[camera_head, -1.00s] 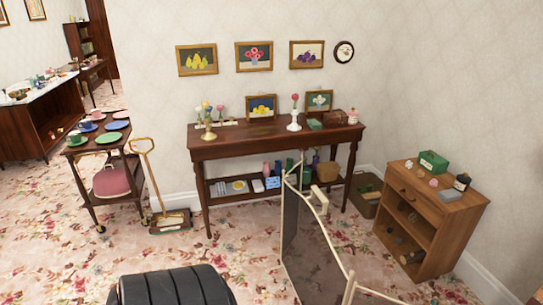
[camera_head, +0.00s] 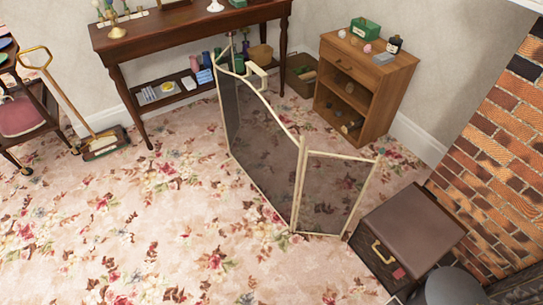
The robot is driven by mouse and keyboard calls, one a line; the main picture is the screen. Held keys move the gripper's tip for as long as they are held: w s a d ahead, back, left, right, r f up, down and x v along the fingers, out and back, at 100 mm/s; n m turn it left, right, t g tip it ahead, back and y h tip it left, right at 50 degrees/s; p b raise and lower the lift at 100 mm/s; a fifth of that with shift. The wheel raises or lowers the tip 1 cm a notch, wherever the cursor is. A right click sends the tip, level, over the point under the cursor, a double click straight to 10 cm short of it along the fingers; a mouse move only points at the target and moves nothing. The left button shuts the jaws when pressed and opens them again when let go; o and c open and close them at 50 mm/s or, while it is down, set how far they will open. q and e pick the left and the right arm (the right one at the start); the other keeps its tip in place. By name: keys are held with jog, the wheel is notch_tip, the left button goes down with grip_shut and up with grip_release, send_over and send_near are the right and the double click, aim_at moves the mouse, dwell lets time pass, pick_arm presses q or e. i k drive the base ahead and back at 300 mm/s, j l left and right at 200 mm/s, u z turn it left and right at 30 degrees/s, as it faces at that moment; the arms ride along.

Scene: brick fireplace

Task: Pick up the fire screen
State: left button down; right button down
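The fire screen (camera_head: 265,153) stands upright on the floral carpet in the middle of the head view. It has dark mesh panels in a cream frame, folded at an angle, with a pale handle (camera_head: 252,72) at the top of its far part. Its near panel (camera_head: 334,193) faces right of centre. Neither of my grippers is in view, so their state is hidden.
A dark side table (camera_head: 190,27) stands behind the screen, and a wooden cabinet (camera_head: 348,53) stands behind it to the right. A brown-lidded box (camera_head: 413,228) sits close to the screen's right end, by the brick fireplace (camera_head: 493,147). Carpet (camera_head: 150,230) at left is clear.

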aim_at(270, 157)
jog(key=i+j+z, duration=0.1)
jog(key=z, duration=0.75)
jog(key=i+j+z, duration=0.1)
jog(key=j+z, duration=0.25)
jog(key=j, duration=0.35)
jog(key=j+z, duration=0.35)
jog(key=j, duration=0.4)
jog(key=k+j+z, duration=0.1)
jog(key=j+z, duration=0.25)
jog(key=j, duration=0.35)
jog(key=k+j, duration=0.5)
jog(key=k, duration=0.15)
jog(key=k+j, duration=0.5)
jog(key=k, duration=0.15)
